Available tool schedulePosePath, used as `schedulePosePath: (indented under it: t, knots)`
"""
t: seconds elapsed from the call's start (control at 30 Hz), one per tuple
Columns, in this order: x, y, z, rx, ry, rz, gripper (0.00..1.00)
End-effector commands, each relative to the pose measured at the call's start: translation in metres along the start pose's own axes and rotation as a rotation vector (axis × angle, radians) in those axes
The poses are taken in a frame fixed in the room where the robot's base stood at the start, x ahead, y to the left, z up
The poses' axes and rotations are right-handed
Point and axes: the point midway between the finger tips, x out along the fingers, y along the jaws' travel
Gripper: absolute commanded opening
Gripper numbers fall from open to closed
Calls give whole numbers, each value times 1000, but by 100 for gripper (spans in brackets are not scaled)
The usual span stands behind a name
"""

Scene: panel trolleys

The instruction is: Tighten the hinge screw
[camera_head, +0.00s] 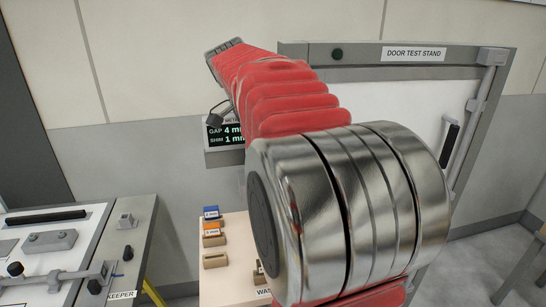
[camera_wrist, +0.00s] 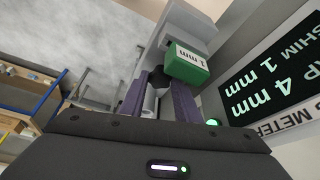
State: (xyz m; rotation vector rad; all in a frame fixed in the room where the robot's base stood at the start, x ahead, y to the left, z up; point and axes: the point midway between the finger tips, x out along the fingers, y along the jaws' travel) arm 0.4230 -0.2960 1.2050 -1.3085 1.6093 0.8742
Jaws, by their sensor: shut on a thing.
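My gripper (camera_wrist: 158,88) shows in the wrist view as two purple fingers. They are closed around a small dark part at the base of a green block (camera_wrist: 187,63) marked 1 mm. The block sits against a grey holder beside the meter display (camera_wrist: 268,85), which reads shim 1 mm. In the head view my red arm and its large metal joint hide the gripper and part of the meter (camera_head: 226,133), which reads gap 4 mm and shim 1 mm. I cannot make out a hinge screw in either view.
The door test stand (camera_head: 400,75) is behind my arm, with a black handle (camera_head: 449,138) at right. A pale tray (camera_head: 220,285) below holds a blue block (camera_head: 211,212), an orange block (camera_head: 212,229) and beige ones. A bench (camera_head: 140,235) with a latch bar fills the lower left.

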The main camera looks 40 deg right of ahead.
Motion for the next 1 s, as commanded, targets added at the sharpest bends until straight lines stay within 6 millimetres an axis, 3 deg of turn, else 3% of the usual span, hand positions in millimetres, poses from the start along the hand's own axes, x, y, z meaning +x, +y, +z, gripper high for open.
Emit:
schedulePosePath:
  t: [0.3, 0.67, 1.0]
  knots:
    - [0, 0, 1, -1, -2, -2, 48]
    - [-5, 0, 0, -1, -1, -2, 48]
    - [-51, -1, 1, -1, 0, -4, 48]
